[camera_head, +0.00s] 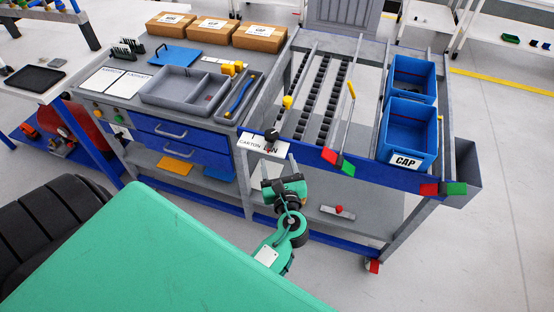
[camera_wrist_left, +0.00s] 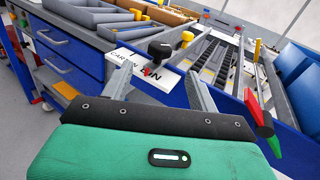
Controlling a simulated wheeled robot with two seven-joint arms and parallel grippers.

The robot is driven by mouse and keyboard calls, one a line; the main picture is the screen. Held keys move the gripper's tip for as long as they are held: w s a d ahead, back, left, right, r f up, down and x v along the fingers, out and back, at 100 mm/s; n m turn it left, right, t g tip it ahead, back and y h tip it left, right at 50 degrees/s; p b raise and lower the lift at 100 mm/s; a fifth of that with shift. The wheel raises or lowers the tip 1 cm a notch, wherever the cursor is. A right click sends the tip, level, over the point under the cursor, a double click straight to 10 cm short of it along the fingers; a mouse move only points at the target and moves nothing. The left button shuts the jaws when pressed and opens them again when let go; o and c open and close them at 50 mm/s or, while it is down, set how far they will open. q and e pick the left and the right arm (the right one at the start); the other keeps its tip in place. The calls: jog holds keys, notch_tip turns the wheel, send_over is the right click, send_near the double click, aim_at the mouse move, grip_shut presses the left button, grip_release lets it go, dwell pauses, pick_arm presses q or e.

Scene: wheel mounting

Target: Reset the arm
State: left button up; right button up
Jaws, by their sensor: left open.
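My left gripper (camera_head: 279,165) hangs low in front of the workstation in the head view, just below the front panel with the "CARTON BIN" label (camera_head: 263,142). Its two grey fingers stand wide apart, and in the left wrist view the gap between them (camera_wrist_left: 130,95) holds nothing. A black knob (camera_wrist_left: 160,48) on a short stem stands beyond the fingers; it also shows in the head view (camera_head: 271,134). I cannot tell whether a finger touches the panel. My right gripper is not in view.
The roller rack (camera_head: 322,95) has blue bins (camera_head: 409,130) at its right. The bench at left holds a grey tray (camera_head: 185,90), a blue plate (camera_head: 175,55) and cardboard boxes (camera_head: 258,38). Blue drawers (camera_head: 185,152) face the front. Floor (camera_head: 480,220) is clear at right.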

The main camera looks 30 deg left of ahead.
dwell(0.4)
pick_arm(q)
jog(key=s+d+f+n+g+h, duration=0.1)
jog(key=d+f+h, duration=0.15)
jog(key=f, duration=0.75)
jog(key=d+f+n+g+h, duration=0.1)
jog(key=d+f+n+h, duration=0.15)
jog(key=f, duration=0.75)
jog(key=s+d+f+n+g+h, duration=0.1)
jog(key=s+f+n+g+h, duration=0.1)
jog(key=s+f, duration=0.5)
jog(key=s+f+n+g+h, duration=0.2)
jog(key=f, duration=0.8)
jog(key=s+a+f+n+g+h, duration=0.1)
jog(key=s+f+n, duration=0.4)
jog(key=s, duration=0.5)
jog(key=s+a+f+n+g+h, duration=0.1)
jog(key=s+a+f+n+g, duration=0.1)
jog(key=s+f+n, duration=0.4)
jog(key=s+a+f+n+g+h, duration=0.1)
jog(key=s+f+n+g, duration=0.2)
jog(key=s, duration=1.2)
notch_tip(320, 180, down, 6)
jog(key=n, duration=0.2)
jog(key=shift+s+a+r+n, duration=0.2)
jog(key=shift+s+r+n, duration=0.05)
jog(key=shift+n, duration=0.1)
